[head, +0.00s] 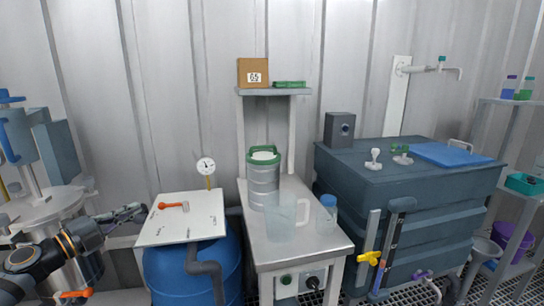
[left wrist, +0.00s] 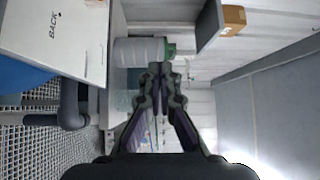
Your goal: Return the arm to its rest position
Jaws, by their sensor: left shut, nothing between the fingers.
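My left gripper (head: 134,211) is at the left of the head view, on the dark arm that comes in from the left edge. It is just left of the white board (head: 200,225) on the blue drum, and I cannot tell the exact gap. In the left wrist view the gripper (left wrist: 160,70) has its fingers together with nothing between them. A grey canister with a green lid (left wrist: 140,51) shows beyond the fingertips there. My right gripper is not in view.
The blue drum (head: 172,277) stands right of my arm. A bench (head: 290,251) holds the canister (head: 263,182), a clear jug (head: 281,220) and a blue-capped bottle (head: 327,212). A metal vessel (head: 75,268) stands close behind the arm. A dark tank (head: 430,205) stands right.

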